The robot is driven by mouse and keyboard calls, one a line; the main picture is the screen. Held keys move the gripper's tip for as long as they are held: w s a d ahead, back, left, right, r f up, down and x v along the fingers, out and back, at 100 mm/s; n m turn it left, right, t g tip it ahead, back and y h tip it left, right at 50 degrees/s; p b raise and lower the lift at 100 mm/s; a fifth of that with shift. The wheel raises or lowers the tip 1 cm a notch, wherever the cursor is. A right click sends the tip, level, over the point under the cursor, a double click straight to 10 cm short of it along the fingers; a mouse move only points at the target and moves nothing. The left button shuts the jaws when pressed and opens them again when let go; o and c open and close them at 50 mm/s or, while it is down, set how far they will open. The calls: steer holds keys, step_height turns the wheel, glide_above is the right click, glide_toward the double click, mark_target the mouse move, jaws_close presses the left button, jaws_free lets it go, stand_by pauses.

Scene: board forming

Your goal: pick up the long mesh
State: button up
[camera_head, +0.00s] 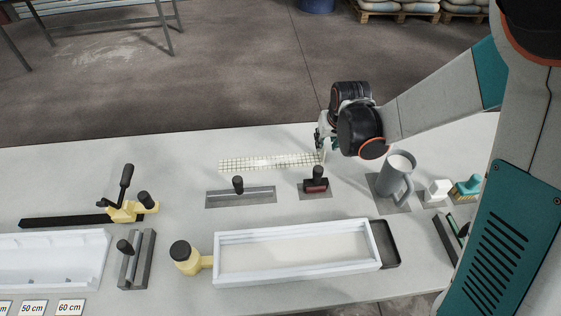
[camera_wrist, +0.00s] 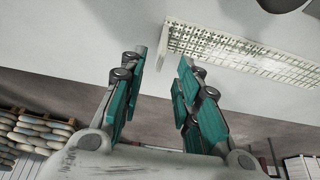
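The long mesh (camera_head: 265,162) is a pale, narrow grid strip lying on the table behind the trowels. My gripper (camera_head: 321,143) is at its right end in the head view, pointing down, close to the mesh. In the wrist view my gripper (camera_wrist: 160,65) has its two teal-padded fingers apart with a clear gap. No mesh is seen clamped between the fingers. Whether a fingertip touches the mesh cannot be told.
A flat trowel (camera_head: 240,197) and a small red-based tool (camera_head: 316,184) lie just in front of the mesh. A grey jug (camera_head: 396,176) stands to the right. A white rectangular mould (camera_head: 293,267) lies nearer. The table behind and left of the mesh is clear.

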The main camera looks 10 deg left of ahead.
mark_target(324, 147)
steer(key=b+x, duration=0.1)
steer(key=x, duration=0.3)
steer(key=shift+f, duration=0.2)
steer(key=shift+s, duration=0.15)
jaws_close()
steer(key=shift+r, duration=0.15)
step_height(324, 147, up, 20)
steer(key=p, duration=0.5)
